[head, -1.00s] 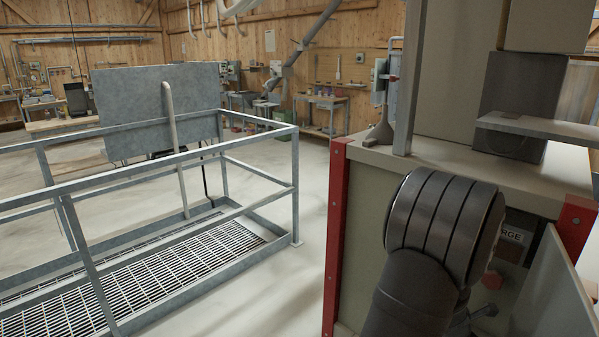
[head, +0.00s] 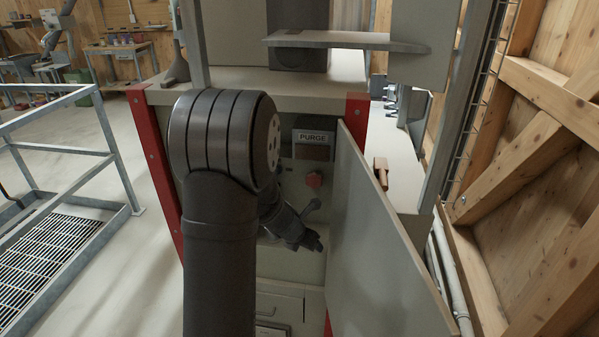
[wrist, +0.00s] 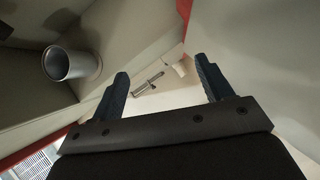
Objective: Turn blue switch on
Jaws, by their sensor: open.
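I cannot make out a blue switch in either view. My own arm covers the left part of this panel. My gripper (head: 314,241) is small and dark in the bay, below the red knob and left of the open door. In the wrist view my gripper (wrist: 161,67) has its two blue fingers wide apart, with nothing between them. A metal handle (wrist: 148,85) shows beyond the fingers.
The open grey door (head: 375,235) stands close on the right of the bay. A red post (head: 155,165) edges the left. A metal shelf (head: 345,40) juts out above. A grey pipe (wrist: 70,62) sticks out at left in the wrist view.

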